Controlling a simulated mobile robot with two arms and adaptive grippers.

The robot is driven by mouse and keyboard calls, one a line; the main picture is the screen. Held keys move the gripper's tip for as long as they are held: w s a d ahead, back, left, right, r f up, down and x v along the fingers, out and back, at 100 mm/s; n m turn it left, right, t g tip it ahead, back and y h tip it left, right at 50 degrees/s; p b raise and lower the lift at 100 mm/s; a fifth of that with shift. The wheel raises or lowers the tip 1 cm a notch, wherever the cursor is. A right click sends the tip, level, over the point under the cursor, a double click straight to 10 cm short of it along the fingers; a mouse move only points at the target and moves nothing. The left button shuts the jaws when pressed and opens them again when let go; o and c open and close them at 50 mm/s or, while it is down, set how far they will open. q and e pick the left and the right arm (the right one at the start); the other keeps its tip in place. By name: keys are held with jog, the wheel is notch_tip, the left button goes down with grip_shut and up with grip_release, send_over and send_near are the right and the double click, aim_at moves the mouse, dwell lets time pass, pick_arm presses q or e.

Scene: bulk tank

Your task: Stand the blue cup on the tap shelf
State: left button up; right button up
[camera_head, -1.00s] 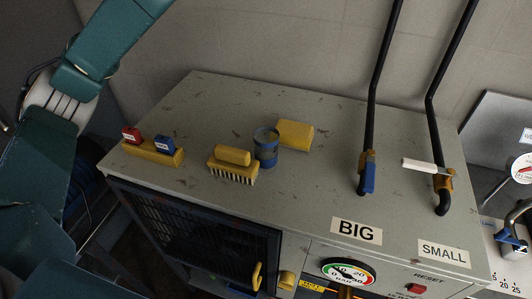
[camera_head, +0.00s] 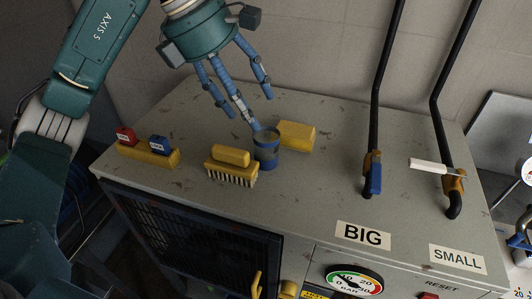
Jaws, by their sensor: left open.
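The blue cup (camera_head: 266,150) stands upright on the grey cabinet top, between a scrubbing brush and a yellow block. I cannot make out which surface is the tap shelf. My right gripper is not in view.
A yellow-handled brush (camera_head: 231,166) stands close left of the cup, and a yellow block (camera_head: 297,136) close right behind it. A yellow holder (camera_head: 148,155) has red and blue pieces.

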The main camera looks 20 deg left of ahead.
pick_arm(q)
send_over(261, 140)
jog(key=s, duration=0.3)
jog(key=f, duration=0.3)
jog(key=f+p, duration=0.1)
jog(key=f, duration=0.1)
jog(key=shift+a, duration=0.25)
jog(key=x, duration=0.1)
jog(key=p+x, duration=0.1)
jog(key=x, duration=0.1)
jog(key=p+x, duration=0.1)
jog(key=x, duration=0.1)
jog(key=shift+a, duration=0.3)
jog(key=shift+w+d+f, duration=0.1)
jog(key=shift+d+f, duration=0.05)
jog(key=shift+f, duration=0.3)
jog(key=c, duration=0.9)
jog(key=shift+c, duration=0.3)
